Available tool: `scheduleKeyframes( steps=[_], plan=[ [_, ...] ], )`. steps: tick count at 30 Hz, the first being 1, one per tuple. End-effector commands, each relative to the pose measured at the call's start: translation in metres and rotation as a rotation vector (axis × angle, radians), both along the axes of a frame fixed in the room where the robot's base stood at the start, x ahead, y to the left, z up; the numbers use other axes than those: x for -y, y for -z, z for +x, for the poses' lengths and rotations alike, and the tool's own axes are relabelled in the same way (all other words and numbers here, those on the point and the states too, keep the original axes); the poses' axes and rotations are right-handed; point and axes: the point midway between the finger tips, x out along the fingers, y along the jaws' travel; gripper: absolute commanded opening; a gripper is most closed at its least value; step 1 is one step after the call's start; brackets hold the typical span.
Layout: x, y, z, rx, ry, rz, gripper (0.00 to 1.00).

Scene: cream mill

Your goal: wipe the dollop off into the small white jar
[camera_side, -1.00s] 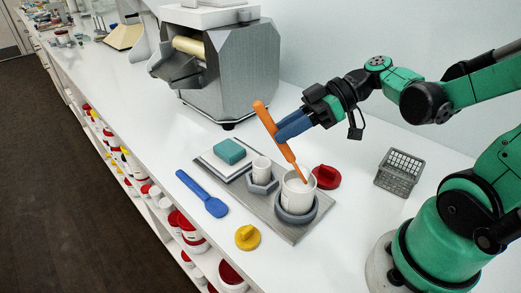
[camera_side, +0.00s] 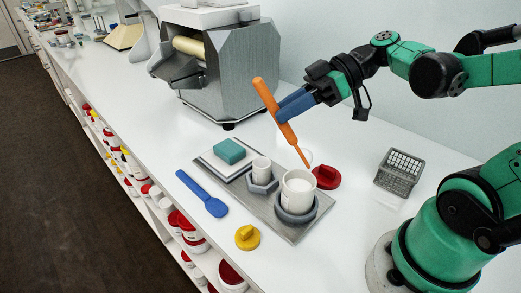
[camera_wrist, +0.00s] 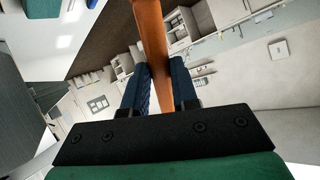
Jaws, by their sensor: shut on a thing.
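My gripper (camera_side: 287,108) is shut on an orange spatula (camera_side: 265,95), which it holds tilted, thin end down. The wrist view shows the orange handle (camera_wrist: 150,35) between the two blue fingers (camera_wrist: 160,90). The spatula's lower end is just beyond the far rim of the larger white jar (camera_side: 298,190), seemingly above it. A pale patch shows near that end; I cannot tell whether it is the dollop. The small white jar (camera_side: 261,172) stands upright and open in a grey hexagonal holder (camera_side: 262,187), left of the larger jar. The larger jar sits in a round grey holder (camera_side: 296,216) with white contents.
The holders stand on a grey metal plate (camera_side: 268,222). A teal sponge (camera_side: 230,151) on a white block, blue spatula (camera_side: 203,194), yellow lid (camera_side: 247,238), red lid (camera_side: 326,177) and grey basket (camera_side: 399,172) lie around. A metal mill (camera_side: 230,70) stands behind.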

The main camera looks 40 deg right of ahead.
Motion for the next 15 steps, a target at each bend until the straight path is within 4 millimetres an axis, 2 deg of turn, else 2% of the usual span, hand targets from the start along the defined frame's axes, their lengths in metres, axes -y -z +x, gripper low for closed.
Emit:
scheduleKeyframes(
  steps=[4, 7, 15],
  plan=[
    [0.001, -0.001, 0.005, -0.010, -0.002, -0.005, 0.00],
    [0.001, -0.004, 0.020, -0.039, -0.007, -0.016, 0.00],
    [-0.007, -0.004, 0.087, -0.155, -0.010, -0.079, 0.00]
  ],
)
